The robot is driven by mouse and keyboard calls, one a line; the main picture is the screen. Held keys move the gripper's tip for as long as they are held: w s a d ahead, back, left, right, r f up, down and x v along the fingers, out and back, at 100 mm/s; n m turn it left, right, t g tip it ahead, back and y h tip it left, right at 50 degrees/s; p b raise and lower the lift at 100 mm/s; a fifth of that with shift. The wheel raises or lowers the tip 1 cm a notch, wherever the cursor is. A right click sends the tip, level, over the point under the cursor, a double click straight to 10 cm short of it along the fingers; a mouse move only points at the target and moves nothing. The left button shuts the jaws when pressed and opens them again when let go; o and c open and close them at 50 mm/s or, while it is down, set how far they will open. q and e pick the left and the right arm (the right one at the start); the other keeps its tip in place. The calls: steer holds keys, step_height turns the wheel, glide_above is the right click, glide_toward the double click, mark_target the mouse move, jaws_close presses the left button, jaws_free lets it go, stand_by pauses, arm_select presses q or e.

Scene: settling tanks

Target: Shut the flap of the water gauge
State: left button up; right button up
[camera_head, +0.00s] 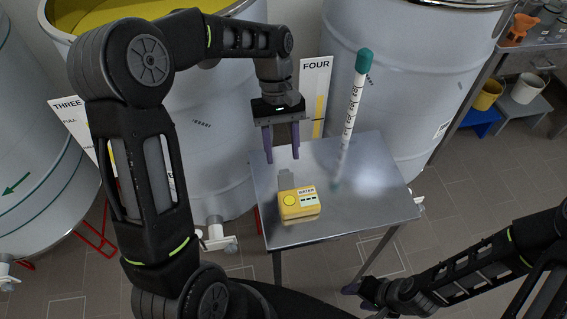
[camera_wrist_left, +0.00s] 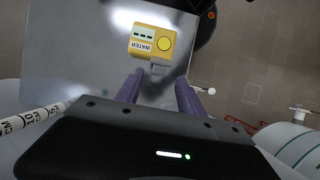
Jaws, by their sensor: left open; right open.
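The water gauge (camera_head: 301,204) is a small yellow box with a WATER label, a round yellow disc and a strip of dark windows. It sits on the metal table and also shows in the left wrist view (camera_wrist_left: 142,35). A grey flap (camera_head: 286,178) stands out from its back edge, seemingly open, and it shows in the wrist view (camera_wrist_left: 158,70) too. My left gripper (camera_head: 282,157) is open and empty, its purple fingers pointing down behind and above the flap, apart from it. My right gripper (camera_head: 360,297) is low at the table's front, empty; its fingers are partly hidden.
The metal table (camera_head: 385,205) is mostly clear. A tall white measuring stick (camera_head: 350,115) with a green top stands at its back right. Large tanks (camera_head: 390,75) rise close behind, with a FOUR level board (camera_head: 316,90) in front of them.

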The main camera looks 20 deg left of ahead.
mark_target(284, 170)
arm_select(q)
steer(key=shift+x, duration=1.9)
jaws_close()
